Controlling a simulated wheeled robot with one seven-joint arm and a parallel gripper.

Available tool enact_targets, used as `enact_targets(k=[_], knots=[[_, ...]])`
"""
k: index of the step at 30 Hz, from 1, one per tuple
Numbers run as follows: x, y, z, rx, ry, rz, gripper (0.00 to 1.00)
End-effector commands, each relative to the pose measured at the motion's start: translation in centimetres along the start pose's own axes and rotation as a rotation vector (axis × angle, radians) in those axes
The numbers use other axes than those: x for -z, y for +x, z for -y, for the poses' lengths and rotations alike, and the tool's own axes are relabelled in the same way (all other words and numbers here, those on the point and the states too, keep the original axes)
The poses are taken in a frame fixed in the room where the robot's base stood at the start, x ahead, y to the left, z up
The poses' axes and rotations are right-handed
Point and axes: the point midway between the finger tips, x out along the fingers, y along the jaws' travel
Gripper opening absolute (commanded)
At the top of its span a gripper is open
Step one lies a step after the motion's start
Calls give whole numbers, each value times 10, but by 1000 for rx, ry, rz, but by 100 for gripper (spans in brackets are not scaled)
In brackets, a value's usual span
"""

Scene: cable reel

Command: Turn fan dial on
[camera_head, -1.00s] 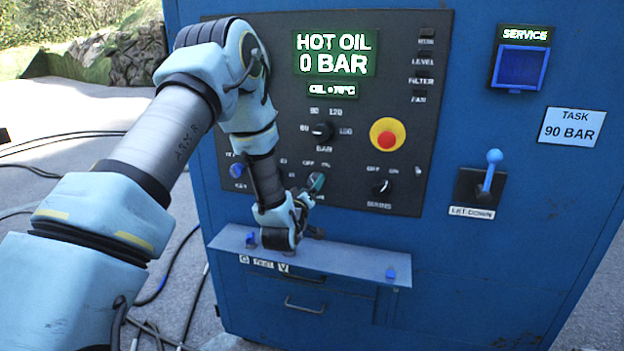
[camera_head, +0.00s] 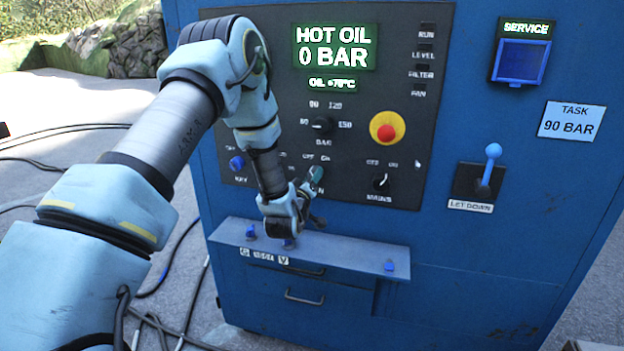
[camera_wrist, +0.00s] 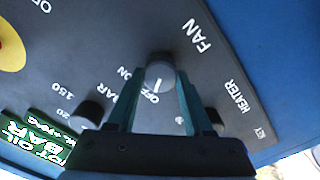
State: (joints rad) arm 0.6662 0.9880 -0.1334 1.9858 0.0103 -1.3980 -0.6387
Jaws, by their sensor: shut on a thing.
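The fan dial (camera_wrist: 160,72) is a round grey knob with a white mark on the dark control panel. In the wrist view it sits between the two teal fingertips of my gripper (camera_wrist: 158,78), which is shut on it. Its white mark points down in that picture, toward the OFF label; ON is printed to the left of that. The FAN label (camera_wrist: 197,36) is above right of the dial. In the head view my gripper (camera_head: 314,179) is at the panel's lower middle, and its fingers and wrist largely hide the dial.
A bar knob (camera_head: 321,126), a red and yellow stop button (camera_head: 387,130) and the mains dial (camera_head: 381,182) are nearby. A blue key switch (camera_head: 237,163) is to the left. A narrow shelf (camera_head: 340,252) juts out below my wrist. The let-down lever (camera_head: 490,165) stands right.

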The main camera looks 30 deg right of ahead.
Motion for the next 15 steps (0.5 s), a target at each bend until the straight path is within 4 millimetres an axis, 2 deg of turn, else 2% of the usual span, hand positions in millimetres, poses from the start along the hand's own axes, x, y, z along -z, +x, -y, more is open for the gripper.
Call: enact_targets(k=[1,6,7,15], knots=[[0,0,0,0,0,0,20],[0,0,0,0,0,0,1],[0,0,0,0,0,0,0],[-1,0,1,0,22,0,0]])
